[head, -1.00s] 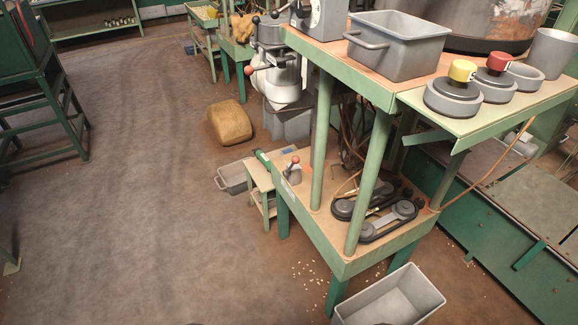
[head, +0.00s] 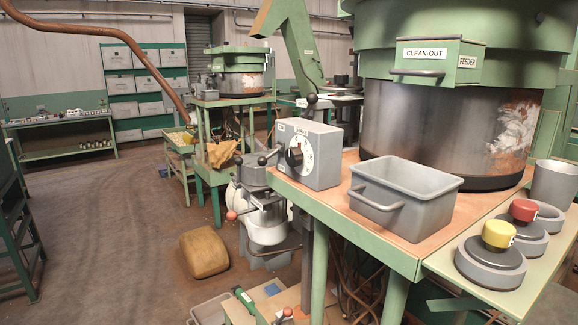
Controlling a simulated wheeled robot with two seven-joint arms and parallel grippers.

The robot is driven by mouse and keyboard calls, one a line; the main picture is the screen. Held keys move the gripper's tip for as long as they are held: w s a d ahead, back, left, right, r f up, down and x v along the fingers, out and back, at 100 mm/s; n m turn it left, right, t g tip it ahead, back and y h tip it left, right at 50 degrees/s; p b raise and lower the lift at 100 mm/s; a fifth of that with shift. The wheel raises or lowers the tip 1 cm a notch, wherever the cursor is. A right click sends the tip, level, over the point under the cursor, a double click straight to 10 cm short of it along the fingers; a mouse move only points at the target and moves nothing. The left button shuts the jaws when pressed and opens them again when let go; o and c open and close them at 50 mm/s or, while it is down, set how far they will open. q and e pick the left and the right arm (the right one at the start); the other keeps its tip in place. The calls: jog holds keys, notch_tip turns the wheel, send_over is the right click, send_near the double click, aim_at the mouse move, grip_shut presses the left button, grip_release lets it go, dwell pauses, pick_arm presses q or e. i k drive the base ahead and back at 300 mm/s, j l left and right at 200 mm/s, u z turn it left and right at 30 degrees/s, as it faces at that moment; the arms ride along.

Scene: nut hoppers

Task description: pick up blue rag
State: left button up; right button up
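I cannot make out a blue rag for sure in the head view. A small blue thing (head: 163,172) shows on the floor by the far green stand, too small to tell what it is. A tan, crumpled cloth-like thing (head: 222,153) hangs at the edge of a far green table. Neither of my grippers is in view.
A big hopper (head: 450,130) stands behind. A brown sack (head: 204,252) lies on the floor. Floor at left is clear.

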aim_at(272, 290)
jog(key=i+j, duration=0.25)
jog(key=j, duration=0.2)
jog(key=i+j+u, duration=0.1)
jog(key=i+j, duration=0.15)
jog(key=j, duration=0.2)
jog(key=i+j, duration=0.25)
jog(key=j, duration=0.2)
jog(key=i+j+u, duration=0.1)
jog(key=i+j, duration=0.15)
jog(key=j, duration=0.2)
jog(key=i+j, duration=0.25)
jog(key=j, duration=0.15)
